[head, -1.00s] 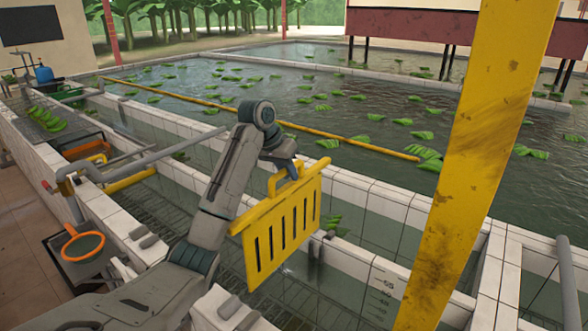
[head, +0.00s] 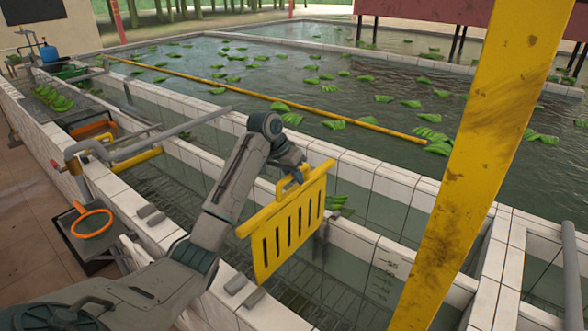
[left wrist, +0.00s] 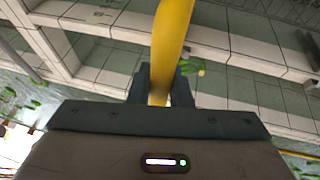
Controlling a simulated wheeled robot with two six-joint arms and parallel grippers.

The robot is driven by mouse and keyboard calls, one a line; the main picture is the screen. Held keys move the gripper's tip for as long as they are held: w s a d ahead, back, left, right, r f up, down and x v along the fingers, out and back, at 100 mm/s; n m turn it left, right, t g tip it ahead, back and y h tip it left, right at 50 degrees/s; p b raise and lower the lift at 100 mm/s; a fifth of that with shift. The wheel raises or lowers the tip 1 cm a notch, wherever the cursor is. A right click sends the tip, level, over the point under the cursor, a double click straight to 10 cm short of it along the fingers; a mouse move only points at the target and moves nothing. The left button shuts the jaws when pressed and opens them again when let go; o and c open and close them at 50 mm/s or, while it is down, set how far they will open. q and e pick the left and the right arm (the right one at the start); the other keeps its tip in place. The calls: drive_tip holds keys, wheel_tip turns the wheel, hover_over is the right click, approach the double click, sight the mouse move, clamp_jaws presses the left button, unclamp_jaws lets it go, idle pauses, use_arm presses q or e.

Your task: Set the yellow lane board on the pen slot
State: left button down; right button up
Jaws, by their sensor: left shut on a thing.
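The yellow lane board (head: 289,225) is a slotted panel with a loop handle on top. It hangs slightly tilted over the tiled channel in the head view. My left gripper (head: 292,172) is shut on its handle. In the left wrist view the yellow handle (left wrist: 171,50) runs up from between the fingers of my left gripper (left wrist: 160,88). The pen slot cannot be made out for sure; grey brackets (head: 238,284) sit on the near tiled wall and a dark upright fitting (head: 320,243) is on the far wall, partly behind the board. My right gripper is not in view.
A broad yellow post (head: 465,170) stands at the right. Grey pipes (head: 150,145) cross the channel at the left. Green bananas (head: 52,98) lie on a rack, and more float in the pool. The water beneath the board is open.

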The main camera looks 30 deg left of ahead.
sight(293, 189)
use_arm(q)
drive_tip(key=shift+f, duration=2.5)
drive_tip(key=shift+f+b, duration=0.55)
drive_tip(key=shift+f, duration=3.7)
wheel_tip(293, 189, down, 6)
drive_tip(key=b, duration=0.5)
drive_tip(key=shift+b, duration=0.4)
drive_tip(key=shift+f, duration=0.9)
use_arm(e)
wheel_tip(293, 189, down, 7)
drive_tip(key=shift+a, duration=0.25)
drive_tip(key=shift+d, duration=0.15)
